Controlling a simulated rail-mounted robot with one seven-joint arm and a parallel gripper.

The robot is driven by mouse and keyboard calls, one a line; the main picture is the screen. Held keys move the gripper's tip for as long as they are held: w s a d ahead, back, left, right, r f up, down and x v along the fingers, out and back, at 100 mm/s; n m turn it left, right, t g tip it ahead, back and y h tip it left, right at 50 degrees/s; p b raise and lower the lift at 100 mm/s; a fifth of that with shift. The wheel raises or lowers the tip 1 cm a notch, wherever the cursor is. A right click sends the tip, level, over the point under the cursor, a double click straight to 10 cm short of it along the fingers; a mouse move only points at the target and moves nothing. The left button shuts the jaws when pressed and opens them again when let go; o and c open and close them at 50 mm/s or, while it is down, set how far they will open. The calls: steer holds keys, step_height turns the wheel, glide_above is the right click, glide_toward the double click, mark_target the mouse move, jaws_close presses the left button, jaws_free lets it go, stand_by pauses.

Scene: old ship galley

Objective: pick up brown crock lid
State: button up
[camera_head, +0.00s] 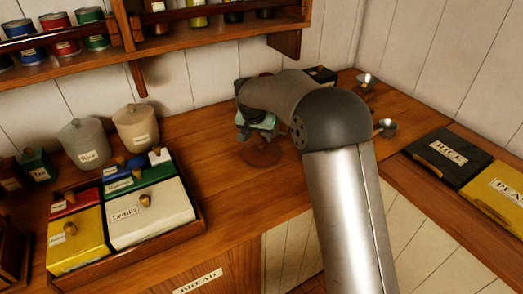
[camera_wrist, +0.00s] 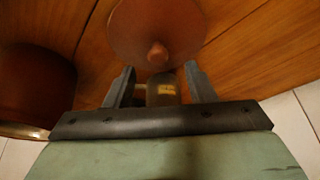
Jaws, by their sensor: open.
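The brown crock lid (camera_wrist: 150,25) is a round disc with a small knob (camera_wrist: 157,52), at the top of the wrist view. In the head view a brown disc, which looks like the lid (camera_head: 264,155), lies on the wooden counter just below my gripper (camera_head: 256,132). In the wrist view my gripper (camera_wrist: 160,80) is open. Its two dark fingers are apart, with the knob a little beyond their tips and close to the midline. A grey-brown thing with a yellow label (camera_wrist: 165,90) shows between the fingers; I cannot tell whether it is touched.
A dark brown round vessel (camera_wrist: 32,85) stands at left in the wrist view. In the head view, a tray (camera_head: 185,237) of labelled boxes and two crocks (camera_head: 136,130) stand to the left. Small metal cups (camera_head: 386,128) stand right of my arm. A shelf (camera_head: 190,14) hangs above.

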mark_target(261, 143)
steer(key=shift+p+x, duration=0.65)
steer(key=shift+x, duration=1.7)
steer(key=shift+d, duration=0.15)
steer(key=shift+c, duration=0.3)
jaws_close()
steer(key=shift+r, duration=0.15)
